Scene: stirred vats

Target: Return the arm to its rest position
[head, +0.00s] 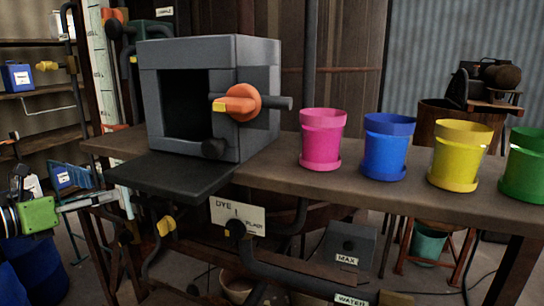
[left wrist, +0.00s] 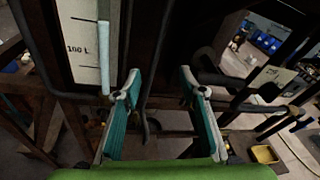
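My left gripper (head: 108,189) reaches in from the left edge of the head view, with a green palm and teal fingers. It is beside the bench's left end, left of the lowered door of the grey box. In the left wrist view my left gripper (left wrist: 161,88) has its two fingers well apart with nothing held between them. A dark pipe shows beyond the gap. My right gripper is in neither view.
A grey box (head: 255,70) with an orange handle (head: 238,103) stands open on the bench (head: 360,190). Pink (head: 321,140), blue (head: 386,148), yellow (head: 457,155) and green (head: 525,165) pots stand right of it. Pipes and a scale board (head: 98,70) are close to the left gripper.

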